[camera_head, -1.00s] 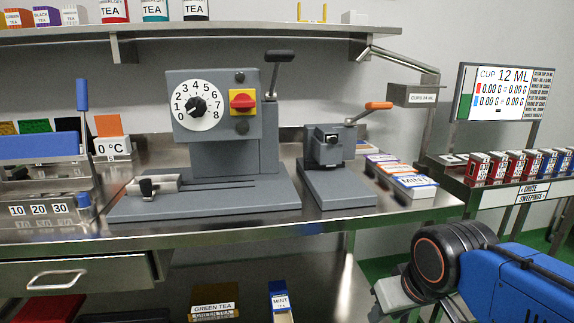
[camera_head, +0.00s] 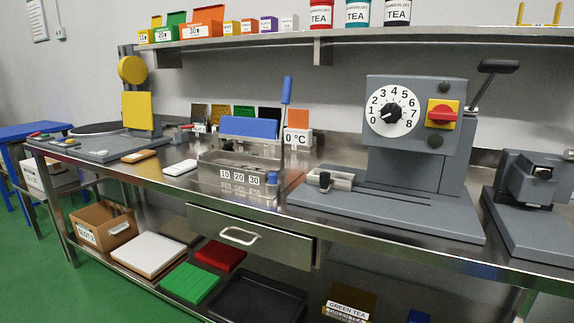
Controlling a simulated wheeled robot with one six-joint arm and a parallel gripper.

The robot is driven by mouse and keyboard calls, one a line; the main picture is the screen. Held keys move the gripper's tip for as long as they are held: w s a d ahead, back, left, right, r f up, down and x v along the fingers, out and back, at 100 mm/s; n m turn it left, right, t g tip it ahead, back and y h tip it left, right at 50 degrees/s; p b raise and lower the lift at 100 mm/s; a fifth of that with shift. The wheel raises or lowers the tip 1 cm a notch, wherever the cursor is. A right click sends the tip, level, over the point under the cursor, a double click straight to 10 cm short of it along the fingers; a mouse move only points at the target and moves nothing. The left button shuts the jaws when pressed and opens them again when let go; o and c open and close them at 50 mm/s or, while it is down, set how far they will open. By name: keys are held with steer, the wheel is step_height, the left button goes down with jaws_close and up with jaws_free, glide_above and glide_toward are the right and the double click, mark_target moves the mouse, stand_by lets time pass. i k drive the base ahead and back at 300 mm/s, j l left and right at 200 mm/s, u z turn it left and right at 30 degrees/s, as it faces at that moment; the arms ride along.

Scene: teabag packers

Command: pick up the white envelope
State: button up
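I cannot pick out a white envelope for certain. A small flat white item (camera_head: 181,167) lies on the steel counter, left of the grey box marked 10 20 30 (camera_head: 238,177); it is too small to tell what it is. A larger flat white slab (camera_head: 148,254) lies on the lower shelf, right of a cardboard box (camera_head: 103,226). My gripper and arm are out of view.
A small orange-topped item (camera_head: 139,156) lies left of the small white one. A grey dial machine (camera_head: 405,135) stands at the right of the counter. A closed drawer (camera_head: 250,235) is below. Green floor (camera_head: 40,275) is free at the front left.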

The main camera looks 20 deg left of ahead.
mark_target(178, 169)
steer(key=u, duration=1.65)
